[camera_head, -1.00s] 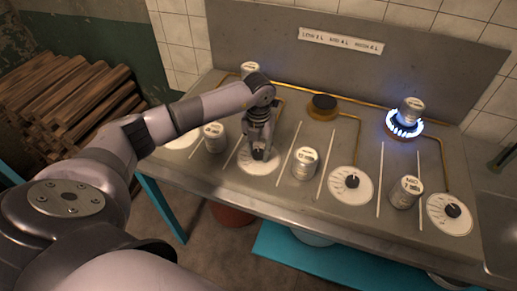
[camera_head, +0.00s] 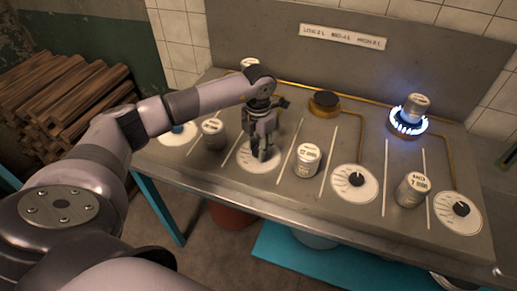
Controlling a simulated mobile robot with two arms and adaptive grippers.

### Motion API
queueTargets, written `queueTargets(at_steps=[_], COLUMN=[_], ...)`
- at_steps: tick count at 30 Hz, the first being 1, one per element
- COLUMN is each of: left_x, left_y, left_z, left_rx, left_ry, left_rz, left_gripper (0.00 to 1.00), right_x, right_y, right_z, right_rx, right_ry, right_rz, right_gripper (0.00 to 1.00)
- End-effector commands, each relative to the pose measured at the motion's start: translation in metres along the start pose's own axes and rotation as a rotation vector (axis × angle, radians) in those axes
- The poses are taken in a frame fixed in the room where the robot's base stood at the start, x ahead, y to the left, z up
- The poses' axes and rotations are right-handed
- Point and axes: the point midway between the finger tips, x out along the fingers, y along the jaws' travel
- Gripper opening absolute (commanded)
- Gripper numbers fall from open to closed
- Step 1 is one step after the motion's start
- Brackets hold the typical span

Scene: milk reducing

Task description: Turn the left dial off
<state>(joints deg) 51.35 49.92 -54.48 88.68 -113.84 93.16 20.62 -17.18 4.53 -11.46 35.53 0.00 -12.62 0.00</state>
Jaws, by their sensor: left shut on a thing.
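A row of white round dial plates runs along the front of the metal counter. My left gripper (camera_head: 263,150) reaches down onto the second dial from the left (camera_head: 250,164), its fingers shut on the knob, which they mostly hide. The leftmost dial (camera_head: 177,138) is partly covered by my arm. Two more dials with dark knobs, one in the middle right (camera_head: 353,184) and one at the far right (camera_head: 457,213), stand free. My right gripper is not in view.
A blue flame (camera_head: 408,123) burns under a can (camera_head: 416,105) on the right burner. The middle burner (camera_head: 324,103) shows no flame. Cans (camera_head: 307,160) stand between the dials. A backboard with a label (camera_head: 342,37) rises behind.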

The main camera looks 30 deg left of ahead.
Motion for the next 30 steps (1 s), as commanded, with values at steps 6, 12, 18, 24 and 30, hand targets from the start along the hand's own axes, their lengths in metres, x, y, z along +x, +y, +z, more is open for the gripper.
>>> queueTargets(at_steps=[6, 12, 18, 24, 30], left_x=[-0.001, -0.001, 0.0, 0.0, -0.016], left_y=[0.0, 0.0, 0.0, 0.0, 0.0], left_z=[0.0, 0.0, 0.0, 0.0, 0.001], left_rx=[0.003, 0.001, 0.001, 0.0, 0.0], left_ry=[-0.001, -0.001, 0.0, 0.0, -0.003], left_rz=[0.0, 0.0, 0.0, 0.0, 0.001], left_gripper=[0.06, 0.45, 0.54, 0.54, 0.54], right_x=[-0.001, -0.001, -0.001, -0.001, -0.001], right_y=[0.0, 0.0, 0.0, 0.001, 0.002], right_z=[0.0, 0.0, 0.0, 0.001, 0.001], right_rx=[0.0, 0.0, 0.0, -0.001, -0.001], right_ry=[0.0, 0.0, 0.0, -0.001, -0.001], right_rz=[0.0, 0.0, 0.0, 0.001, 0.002], right_gripper=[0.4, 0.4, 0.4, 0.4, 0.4])
